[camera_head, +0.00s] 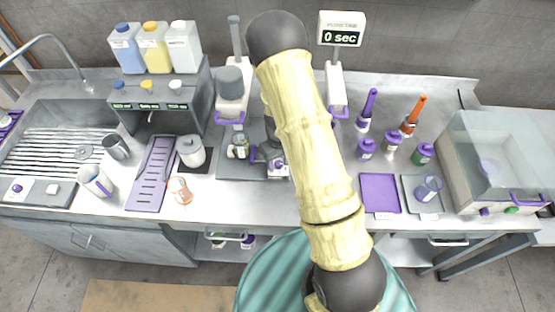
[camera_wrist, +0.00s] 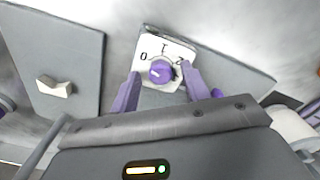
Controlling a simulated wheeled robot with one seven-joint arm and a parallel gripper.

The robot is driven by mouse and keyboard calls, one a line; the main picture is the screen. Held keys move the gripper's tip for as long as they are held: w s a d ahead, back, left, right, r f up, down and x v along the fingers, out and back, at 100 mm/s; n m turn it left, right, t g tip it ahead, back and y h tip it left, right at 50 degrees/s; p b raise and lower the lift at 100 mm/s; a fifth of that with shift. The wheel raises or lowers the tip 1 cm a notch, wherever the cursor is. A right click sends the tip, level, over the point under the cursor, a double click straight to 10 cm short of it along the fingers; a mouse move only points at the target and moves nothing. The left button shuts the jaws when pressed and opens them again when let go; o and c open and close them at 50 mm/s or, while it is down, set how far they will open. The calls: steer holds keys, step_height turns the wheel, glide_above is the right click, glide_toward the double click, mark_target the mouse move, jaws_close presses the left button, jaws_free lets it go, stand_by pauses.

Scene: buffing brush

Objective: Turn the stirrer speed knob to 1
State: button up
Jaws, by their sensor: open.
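The stirrer speed knob (camera_wrist: 160,71) is a round purple knob on a white dial plate (camera_wrist: 151,47) marked 0, 1 and 2 in the wrist view. A pale mark on the knob lies toward its left side; its exact setting is hard to read. My gripper (camera_wrist: 160,74) is open, with one purple finger on each side of the dial. I cannot tell whether the fingers touch the knob. In the head view the white dial plate (camera_head: 278,166) shows at the front of the grey stirrer base (camera_head: 240,170), and my arm hides much of that area.
A jar (camera_head: 239,149) stands on the stirrer base beside my gripper. A purple tray (camera_head: 380,193) is to the right. A display (camera_head: 341,37) reads 0 sec.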

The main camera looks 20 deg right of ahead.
steer(key=c, duration=0.9)
steer(key=shift+a, duration=0.3)
steer(key=shift+c, duration=0.5)
steer(key=shift+d, duration=0.25)
steer(key=shift+m, duration=0.3)
steer(key=m+b, duration=0.1)
steer(key=m, duration=1)
steer(key=shift+r, duration=0.1)
steer(key=shift+w, duration=0.1)
